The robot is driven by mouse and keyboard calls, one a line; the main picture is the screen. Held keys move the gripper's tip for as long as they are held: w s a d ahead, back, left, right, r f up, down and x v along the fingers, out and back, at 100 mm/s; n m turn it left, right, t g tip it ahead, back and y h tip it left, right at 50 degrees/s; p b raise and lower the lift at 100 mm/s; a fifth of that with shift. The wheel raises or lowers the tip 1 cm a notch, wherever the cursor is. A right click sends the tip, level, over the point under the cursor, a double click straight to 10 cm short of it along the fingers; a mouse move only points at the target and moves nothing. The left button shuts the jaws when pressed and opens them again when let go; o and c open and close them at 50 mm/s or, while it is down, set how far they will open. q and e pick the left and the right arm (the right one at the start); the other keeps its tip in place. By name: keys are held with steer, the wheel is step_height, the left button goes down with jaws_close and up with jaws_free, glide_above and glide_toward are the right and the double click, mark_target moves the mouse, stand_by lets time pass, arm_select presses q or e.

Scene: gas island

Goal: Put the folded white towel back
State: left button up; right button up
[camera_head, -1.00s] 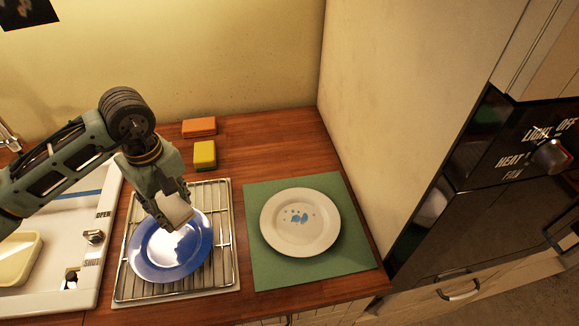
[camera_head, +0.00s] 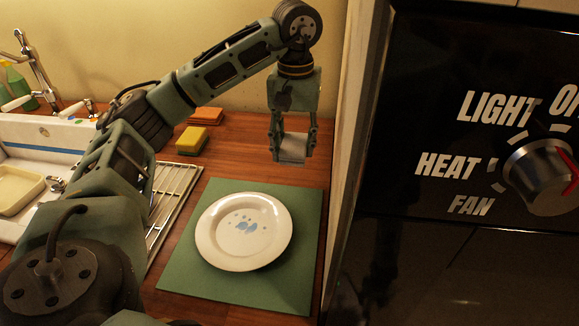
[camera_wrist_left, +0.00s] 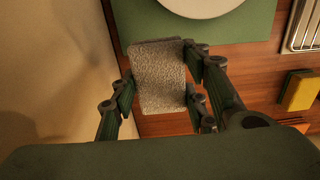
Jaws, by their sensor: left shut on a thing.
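The folded white towel (camera_head: 292,149) hangs in my left gripper (camera_head: 293,142), whose fingers are shut on it from both sides. The gripper points down at the back right of the counter, near the wall and behind the green mat. The left wrist view shows the towel (camera_wrist_left: 158,78) as a textured grey-white rectangle between the fingers (camera_wrist_left: 160,95), with wood counter beyond it. I cannot tell whether the towel touches the counter. My right gripper is not in view.
A white plate with blue marks (camera_head: 243,231) lies on a green mat (camera_head: 290,277). A wire rack (camera_head: 178,192) stands left, partly hidden by my arm. A yellow sponge (camera_head: 191,140) and an orange one (camera_head: 206,116) lie behind. A black panel with a knob (camera_head: 540,178) is at right.

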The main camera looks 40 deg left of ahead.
mark_target(267, 166)
arm_select(q)
steer(key=a+f, duration=0.1)
steer(key=a, duration=0.1)
steer(key=a+f, duration=0.1)
steer(key=a, duration=0.1)
steer(key=w+a+f, duration=0.1)
steer(key=a+f, duration=0.1)
steer(key=shift+a+b, duration=0.25)
steer(key=shift+b, duration=0.15)
steer(key=a, duration=0.1)
steer(key=a+f, duration=0.1)
steer(key=w+a+f+p, duration=0.1)
steer(key=shift+a, duration=0.35)
steer(key=shift+w+a+f, duration=0.1)
steer(key=shift+a+f, duration=0.05)
steer(key=shift+a, duration=0.05)
step_height(267, 166, down, 3)
steer(key=shift+f+p, duration=0.1)
steer(key=shift+p, duration=0.2)
steer(key=shift+f, duration=0.45)
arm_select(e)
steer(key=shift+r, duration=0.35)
arm_select(q)
steer(key=shift+f, duration=0.1)
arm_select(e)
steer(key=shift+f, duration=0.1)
